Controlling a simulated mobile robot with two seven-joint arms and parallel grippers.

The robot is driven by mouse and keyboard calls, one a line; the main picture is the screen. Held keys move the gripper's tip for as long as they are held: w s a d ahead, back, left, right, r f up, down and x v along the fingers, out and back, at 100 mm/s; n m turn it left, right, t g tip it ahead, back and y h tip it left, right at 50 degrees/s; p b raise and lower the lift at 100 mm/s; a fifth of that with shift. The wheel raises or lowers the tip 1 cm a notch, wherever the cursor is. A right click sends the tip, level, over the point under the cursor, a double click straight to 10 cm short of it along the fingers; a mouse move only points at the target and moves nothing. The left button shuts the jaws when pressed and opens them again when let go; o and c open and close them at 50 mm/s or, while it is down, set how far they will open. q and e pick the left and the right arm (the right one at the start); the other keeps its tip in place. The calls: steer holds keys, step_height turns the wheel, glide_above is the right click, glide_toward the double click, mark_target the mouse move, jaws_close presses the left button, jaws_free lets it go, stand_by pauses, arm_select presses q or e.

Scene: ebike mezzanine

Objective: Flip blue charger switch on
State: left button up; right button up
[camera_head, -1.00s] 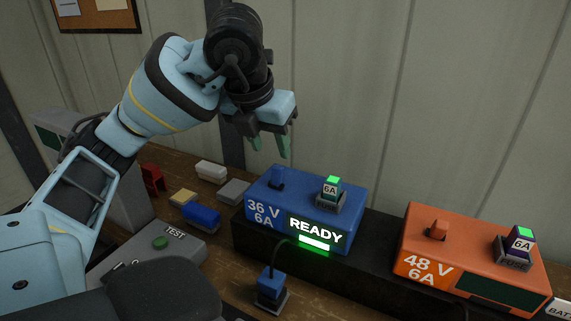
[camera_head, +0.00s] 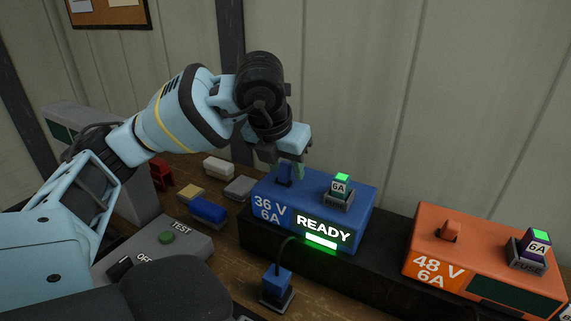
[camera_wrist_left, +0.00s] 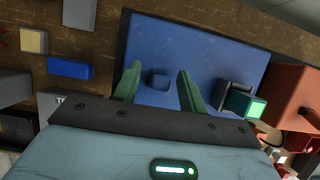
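The blue charger (camera_head: 330,215) stands on a black shelf and is marked 36 V 6A, with a lit green READY display (camera_head: 323,229). My right gripper is not in view.
An orange 48 V charger (camera_head: 490,250) stands to the right. A blue plug (camera_head: 277,283) with a cable is in front of the shelf. A grey test box (camera_head: 155,250) and small blocks, one of them blue (camera_head: 208,210), lie to the left.

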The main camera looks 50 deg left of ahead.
mark_target(283, 171)
arm_select(q)
jaws_close()
steer(key=shift+w+r+g+p, duration=0.25)
steer(key=shift+g+p, duration=0.45)
steer(key=shift+p, duration=0.2)
steer(key=shift+w+f+g+h+p, duration=0.1)
steer(key=shift+f+g+h+p, duration=0.1)
steer(key=shift+g+h+p, duration=0.1)
steer(key=shift+f, duration=0.1)
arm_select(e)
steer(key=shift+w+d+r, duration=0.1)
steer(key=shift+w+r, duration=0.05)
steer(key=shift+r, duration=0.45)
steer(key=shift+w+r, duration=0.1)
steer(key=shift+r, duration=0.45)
arm_select(q)
steer(key=shift+o, duration=0.3)
jaws_free()
steer(key=p+v, duration=0.1)
steer(key=v, duration=0.6)
steer(key=shift+a+r, duration=0.1)
steer(key=shift+r, duration=0.35)
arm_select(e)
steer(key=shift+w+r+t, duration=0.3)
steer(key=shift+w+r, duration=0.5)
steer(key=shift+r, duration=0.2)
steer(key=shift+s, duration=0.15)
